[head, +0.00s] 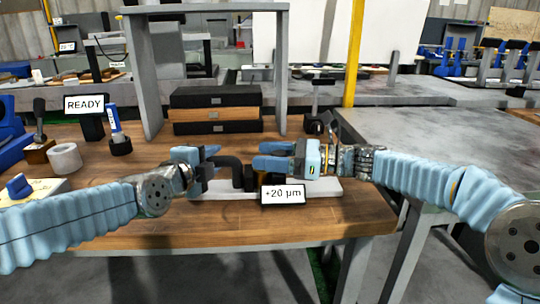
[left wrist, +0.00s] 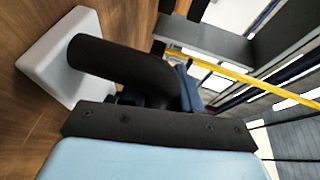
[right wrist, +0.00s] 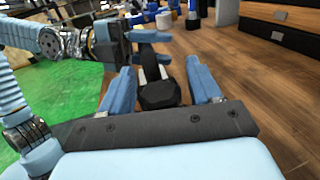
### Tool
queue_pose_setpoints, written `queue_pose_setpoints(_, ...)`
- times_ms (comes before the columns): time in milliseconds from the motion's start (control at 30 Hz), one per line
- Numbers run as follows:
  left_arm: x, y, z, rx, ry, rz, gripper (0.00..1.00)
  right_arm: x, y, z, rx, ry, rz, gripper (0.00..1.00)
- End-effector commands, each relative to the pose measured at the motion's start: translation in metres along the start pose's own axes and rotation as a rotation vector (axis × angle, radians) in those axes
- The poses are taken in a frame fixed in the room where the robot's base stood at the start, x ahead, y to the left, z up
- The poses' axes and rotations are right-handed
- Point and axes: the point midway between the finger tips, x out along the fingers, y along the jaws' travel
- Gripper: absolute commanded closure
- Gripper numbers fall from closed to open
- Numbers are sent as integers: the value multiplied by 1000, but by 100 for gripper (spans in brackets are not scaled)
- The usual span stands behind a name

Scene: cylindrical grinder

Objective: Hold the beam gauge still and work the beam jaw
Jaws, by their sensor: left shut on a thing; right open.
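The beam gauge is black, with a curved arm (head: 229,161), and sits on a pale base (head: 222,190) near the bench's front edge. The curved arm (left wrist: 125,65) and base (left wrist: 60,55) fill the upper left of the left wrist view. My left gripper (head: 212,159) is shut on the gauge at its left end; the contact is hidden. My right gripper (head: 262,156) is open at the gauge's right end. In the right wrist view its blue fingers (right wrist: 161,88) stand apart, with a dark blocky part (right wrist: 160,95) of the gauge between them, apparently the beam jaw.
A "+20 µm" sign (head: 282,194) shows in front of the gauge. Stacked black and wooden boxes (head: 215,114) stand behind, under a grey frame (head: 138,70). A "READY" sign (head: 84,104), a blue-handled tool (head: 116,130) and a white ring (head: 65,158) are at left.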

Motion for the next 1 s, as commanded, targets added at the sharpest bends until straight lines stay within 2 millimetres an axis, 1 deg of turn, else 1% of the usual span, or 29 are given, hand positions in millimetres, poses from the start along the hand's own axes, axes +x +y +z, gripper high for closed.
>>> queue_pose_setpoints(133,0,2,0,0,0,4,100,0,0,0,-1,0,0,37)
queue_pose_setpoints(533,0,2,0,0,0,4,100,-1,0,0,-1,1,-1,98)
queue_pose_setpoints(567,0,2,0,0,0,4,100,-1,0,0,-1,1,-1,100)
queue_pose_setpoints(667,0,2,0,0,0,4,100,-1,0,0,-1,1,-1,100)
queue_pose_setpoints(767,0,2,0,0,0,4,100,-7,-2,0,-1,1,-4,100)
queue_pose_setpoints(867,0,2,0,0,0,4,100,-27,-7,0,-2,1,-8,100)
queue_pose_setpoints(1000,0,2,0,-1,0,4,100,-58,-13,0,-2,0,-8,100)
